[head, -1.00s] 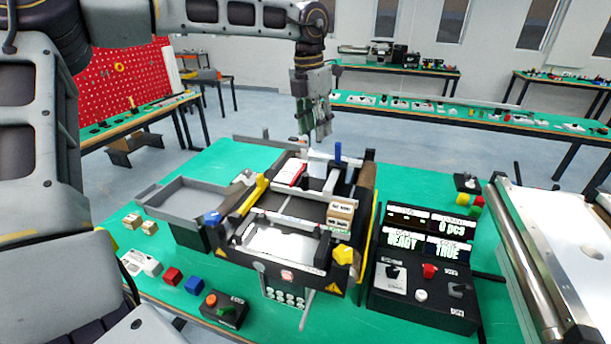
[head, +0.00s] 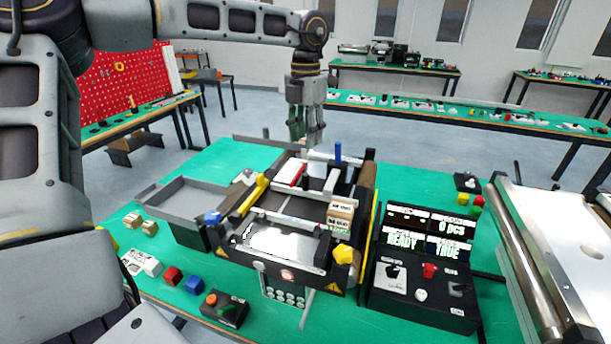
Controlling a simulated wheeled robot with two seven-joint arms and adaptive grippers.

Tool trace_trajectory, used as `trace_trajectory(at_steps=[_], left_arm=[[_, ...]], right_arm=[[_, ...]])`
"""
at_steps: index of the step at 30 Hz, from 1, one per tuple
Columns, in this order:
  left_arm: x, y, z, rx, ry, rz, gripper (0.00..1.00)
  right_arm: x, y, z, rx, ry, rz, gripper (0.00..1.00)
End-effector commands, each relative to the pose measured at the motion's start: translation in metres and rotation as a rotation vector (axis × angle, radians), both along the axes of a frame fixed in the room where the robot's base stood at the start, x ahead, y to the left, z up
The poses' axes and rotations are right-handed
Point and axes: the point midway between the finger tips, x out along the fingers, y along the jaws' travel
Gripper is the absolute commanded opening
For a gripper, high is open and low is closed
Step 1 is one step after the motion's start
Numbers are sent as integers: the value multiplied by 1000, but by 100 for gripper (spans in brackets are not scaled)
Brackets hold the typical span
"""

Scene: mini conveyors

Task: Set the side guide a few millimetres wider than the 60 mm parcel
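The mini conveyor (head: 318,280) stands on the green table, with a bright belt section at its front. Light grey rails run along and across it; the rail (head: 332,180) near the blue post (head: 338,152) looks like a side guide, but I cannot read its gap. A small cardboard parcel (head: 341,211) with a label sits at the conveyor's right side. A red-and-white box (head: 291,174) lies farther back. My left gripper (head: 306,138) points down just behind the conveyor's far end. Its fingers look close together, their gap unclear, and no held object shows. My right gripper is out of view.
A grey tray (head: 180,192) adjoins the conveyor's left. A control box (head: 420,300) with lit displays stands at right, beside a roller conveyor (head: 525,255). Small cartons (head: 132,220), coloured blocks (head: 173,276) and a button box (head: 221,310) lie at front left.

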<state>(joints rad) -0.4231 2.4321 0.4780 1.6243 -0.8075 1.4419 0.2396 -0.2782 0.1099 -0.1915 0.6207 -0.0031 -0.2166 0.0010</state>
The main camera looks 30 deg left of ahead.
Motion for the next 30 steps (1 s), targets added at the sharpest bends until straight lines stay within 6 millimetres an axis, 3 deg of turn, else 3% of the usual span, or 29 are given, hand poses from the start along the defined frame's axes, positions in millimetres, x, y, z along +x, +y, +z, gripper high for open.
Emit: trace_trajectory(at_steps=[8, 19, 30], left_arm=[[-1, 0, -34, -1, 3, 0, 40], [-1, 0, -83, 0, 4, 1, 40], [0, 0, -120, -1, 2, 1, 40]], right_arm=[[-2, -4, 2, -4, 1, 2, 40], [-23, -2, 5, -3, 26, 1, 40], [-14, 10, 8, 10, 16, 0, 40]])
